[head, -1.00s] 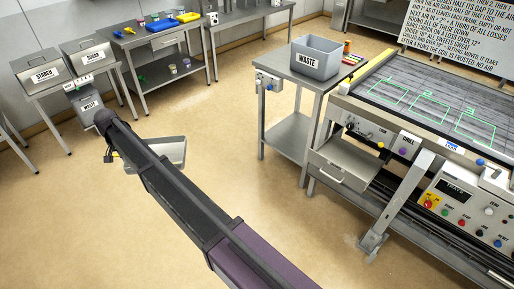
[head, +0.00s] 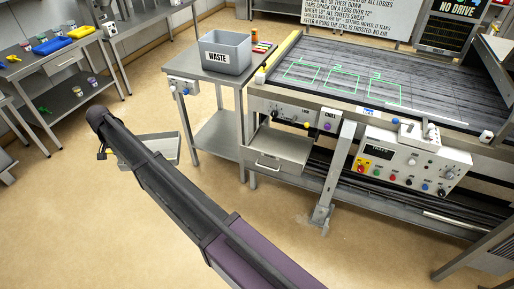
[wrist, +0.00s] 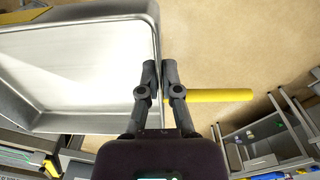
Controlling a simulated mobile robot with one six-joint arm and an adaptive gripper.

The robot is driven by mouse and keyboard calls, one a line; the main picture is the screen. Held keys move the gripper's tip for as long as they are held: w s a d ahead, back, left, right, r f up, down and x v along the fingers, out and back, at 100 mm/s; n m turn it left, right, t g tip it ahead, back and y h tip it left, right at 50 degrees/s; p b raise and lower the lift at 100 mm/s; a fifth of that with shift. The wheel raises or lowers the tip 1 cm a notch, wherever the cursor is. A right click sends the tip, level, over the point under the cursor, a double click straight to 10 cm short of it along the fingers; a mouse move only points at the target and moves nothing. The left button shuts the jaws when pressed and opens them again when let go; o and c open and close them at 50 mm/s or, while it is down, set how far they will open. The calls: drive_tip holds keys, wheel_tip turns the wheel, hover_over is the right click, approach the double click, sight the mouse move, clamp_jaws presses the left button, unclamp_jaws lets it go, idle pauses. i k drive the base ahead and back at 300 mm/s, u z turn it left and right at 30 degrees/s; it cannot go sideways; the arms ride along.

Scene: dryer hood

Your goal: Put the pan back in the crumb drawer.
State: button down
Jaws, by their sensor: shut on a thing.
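The pan is a shallow grey metal tray (wrist: 80,65), filling the upper left of the wrist view. My gripper (wrist: 161,68) is shut at its right-hand rim. A yellow bar (wrist: 222,95) sticks out to the right beside the fingers; I cannot tell whether it belongs to the pan. In the head view the pan (head: 166,147) hangs over open floor, partly hidden behind my arm. An open grey drawer (head: 277,153) with a front handle juts from the machine, right of the pan and apart from it. No label on it is legible.
A steel side table (head: 215,78) with a grey WASTE bin (head: 225,53) stands between the pan and the machine (head: 390,85). A machine leg (head: 335,175) and control panel (head: 410,165) lie right of the drawer. The floor in front is clear.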

sight(278, 149)
drive_tip(key=z, duration=0.1)
drive_tip(key=i, duration=1)
drive_tip(key=z, duration=0.05)
